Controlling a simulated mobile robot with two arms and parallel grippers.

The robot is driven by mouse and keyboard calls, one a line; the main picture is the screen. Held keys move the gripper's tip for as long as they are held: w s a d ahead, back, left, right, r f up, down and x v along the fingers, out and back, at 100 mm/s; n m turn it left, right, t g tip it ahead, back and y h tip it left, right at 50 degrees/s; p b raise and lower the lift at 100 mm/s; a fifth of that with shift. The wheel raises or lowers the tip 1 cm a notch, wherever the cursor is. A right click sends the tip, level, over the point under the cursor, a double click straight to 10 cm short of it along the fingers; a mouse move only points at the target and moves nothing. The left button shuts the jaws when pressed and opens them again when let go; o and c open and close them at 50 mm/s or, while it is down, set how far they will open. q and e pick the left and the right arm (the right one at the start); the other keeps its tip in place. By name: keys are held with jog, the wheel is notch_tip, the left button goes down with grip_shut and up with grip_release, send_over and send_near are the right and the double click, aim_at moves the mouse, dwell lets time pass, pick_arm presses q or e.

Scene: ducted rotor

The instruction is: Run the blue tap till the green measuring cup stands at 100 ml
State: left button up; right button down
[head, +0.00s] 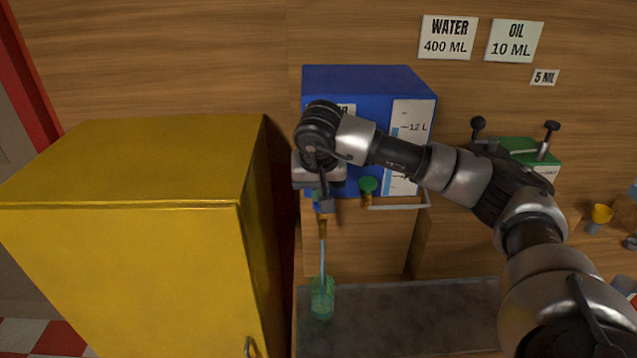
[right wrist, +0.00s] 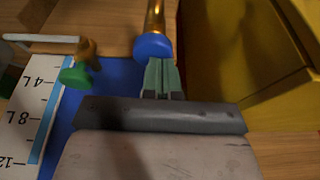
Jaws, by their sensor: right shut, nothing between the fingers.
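The green measuring cup (head: 322,298) is see-through and stands on the grey counter (head: 400,310) below the blue tank (head: 360,80). A thin blue stream of water (head: 323,262) runs from the brass spout (head: 322,228) down into it. The level in the cup is too small to read. The blue tap (right wrist: 153,46) has a round blue knob on a brass body in the right wrist view. My right gripper (right wrist: 163,72) is shut, its fingertips at the knob's edge; I cannot tell whether they press on it. In the head view the gripper (head: 321,203) partly covers the tap.
A second tap with a green knob (head: 368,184) sits just right, also in the right wrist view (right wrist: 76,75). A yellow cabinet (head: 150,160) stands close on the left. A green container (head: 520,150) with black handles is behind my right arm. Wall signs (head: 447,37) hang above.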

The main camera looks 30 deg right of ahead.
jog(key=shift+s+f, duration=0.1)
jog(key=shift+f, duration=0.25)
jog(key=r+p, duration=0.3)
jog(key=r, duration=0.2)
jog(key=shift+a, duration=0.2)
jog(key=b+v, duration=0.2)
jog(key=shift+d+r, duration=0.25)
jog(key=shift+r, duration=0.1)
pick_arm(q)
jog(key=shift+w+d+f+b, duration=0.1)
jog(key=shift+d+f+b, duration=0.2)
jog(key=shift+d+b, duration=0.35)
pick_arm(e)
jog(key=v, duration=0.7)
pick_arm(q)
jog(key=shift+a, duration=0.15)
pick_arm(e)
jog(key=shift+a, duration=0.15)
